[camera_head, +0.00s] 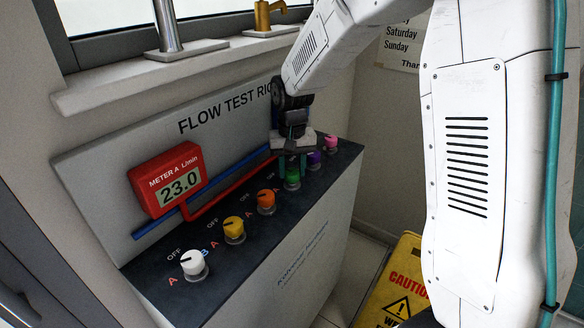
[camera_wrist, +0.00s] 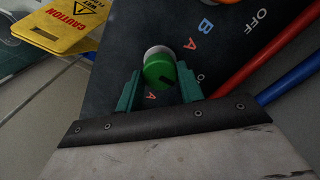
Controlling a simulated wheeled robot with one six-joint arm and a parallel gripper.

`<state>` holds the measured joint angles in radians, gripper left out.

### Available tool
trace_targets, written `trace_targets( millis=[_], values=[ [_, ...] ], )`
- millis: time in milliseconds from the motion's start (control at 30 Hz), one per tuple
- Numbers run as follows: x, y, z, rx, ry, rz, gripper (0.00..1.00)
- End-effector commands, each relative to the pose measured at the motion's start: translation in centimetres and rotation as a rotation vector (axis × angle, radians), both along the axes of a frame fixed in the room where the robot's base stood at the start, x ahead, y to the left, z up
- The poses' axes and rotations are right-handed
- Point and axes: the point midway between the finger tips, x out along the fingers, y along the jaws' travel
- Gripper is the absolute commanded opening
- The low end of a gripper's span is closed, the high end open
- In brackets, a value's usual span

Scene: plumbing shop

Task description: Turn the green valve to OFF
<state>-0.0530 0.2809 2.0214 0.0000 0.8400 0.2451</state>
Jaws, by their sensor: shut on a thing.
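The green valve (camera_head: 292,179) is a round knob on a pale collar, set in the dark sloping top of the flow test rig. In the wrist view the green knob (camera_wrist: 159,74) shows a short dark mark on its face. My gripper (camera_head: 292,166) reaches down over it from above, with teal fingers. In the wrist view the fingers stand on either side of the knob and are shut on it. Red A letters show near the fingers. The gripper hides the valve's other labels, so I cannot tell which one the mark faces.
White (camera_head: 193,263), yellow (camera_head: 233,229) and orange (camera_head: 266,201) knobs stand to the left in the row; purple (camera_head: 314,158) and pink (camera_head: 330,143) stand close on the right. Meter A (camera_head: 168,180) reads 23.0. A yellow caution sign (camera_head: 390,287) stands on the floor.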

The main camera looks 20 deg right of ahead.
Motion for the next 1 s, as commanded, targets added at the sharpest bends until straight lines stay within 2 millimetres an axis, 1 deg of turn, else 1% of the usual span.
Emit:
trace_targets(
  millis=[67,100,167,200,433,533,667,800,900,1000],
  values=[
    [0.1,0.0,0.1,0.0,-0.004,0.0,0.15],
    [0.1,0.0,0.1,0.0,-0.004,0.0,0.4],
    [0.1,0.0,0.1,0.0,-0.004,0.0,0.57],
    [0.1,0.0,0.1,0.0,-0.003,0.001,0.59],
    [0.1,0.0,0.1,0.0,-0.002,0.001,0.59],
    [0.1,0.0,0.6,0.0,-0.003,0.001,0.59],
    [0.1,0.0,2.4,0.0,-0.005,0.001,0.59],
    [0.1,0.0,4.9,0.0,-0.006,0.001,0.59],
    [0.1,0.0,6.4,0.0,-0.005,0.001,0.59],
    [0.1,0.0,7.4,0.0,-0.004,0.001,0.59]
  ],
)
